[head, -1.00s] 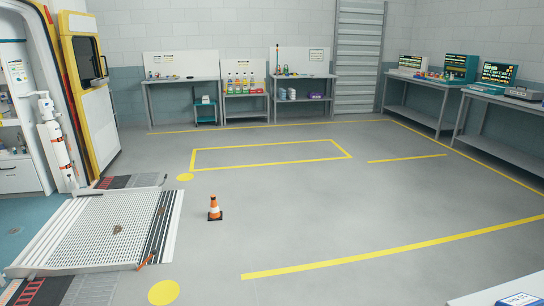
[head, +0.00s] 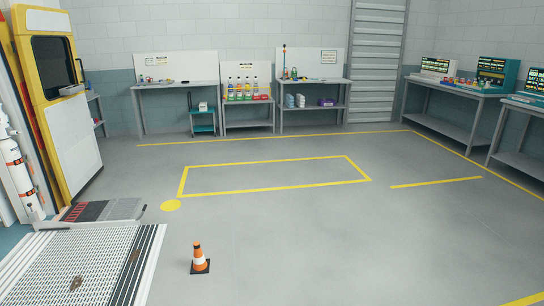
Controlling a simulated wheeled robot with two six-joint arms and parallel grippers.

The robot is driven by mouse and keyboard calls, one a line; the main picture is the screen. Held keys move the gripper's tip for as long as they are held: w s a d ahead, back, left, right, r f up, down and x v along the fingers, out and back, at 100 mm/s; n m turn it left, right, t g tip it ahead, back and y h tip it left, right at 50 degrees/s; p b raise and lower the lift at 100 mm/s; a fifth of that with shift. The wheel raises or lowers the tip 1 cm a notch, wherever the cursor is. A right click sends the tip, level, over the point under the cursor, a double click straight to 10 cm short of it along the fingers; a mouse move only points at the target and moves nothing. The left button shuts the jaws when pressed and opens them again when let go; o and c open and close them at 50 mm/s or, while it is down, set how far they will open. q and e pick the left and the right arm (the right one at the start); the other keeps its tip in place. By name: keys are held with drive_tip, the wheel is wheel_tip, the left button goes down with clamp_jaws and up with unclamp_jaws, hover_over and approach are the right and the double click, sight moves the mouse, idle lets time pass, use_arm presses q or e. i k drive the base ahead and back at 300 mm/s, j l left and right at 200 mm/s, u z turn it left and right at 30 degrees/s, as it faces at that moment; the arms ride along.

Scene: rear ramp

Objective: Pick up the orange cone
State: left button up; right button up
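The orange cone (head: 198,257) stands upright on the grey floor in the head view, left of centre and low in the picture. Neither of my grippers shows in the head view.
A perforated metal ramp (head: 58,262) lies at the lower left, below an open yellow-framed door (head: 75,120). Workbenches line the back wall (head: 178,84) and right side (head: 458,91). The floor (head: 320,245) right of the cone is clear, with yellow lines.

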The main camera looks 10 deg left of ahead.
sight(199, 264)
drive_tip(key=i, duration=2.05)
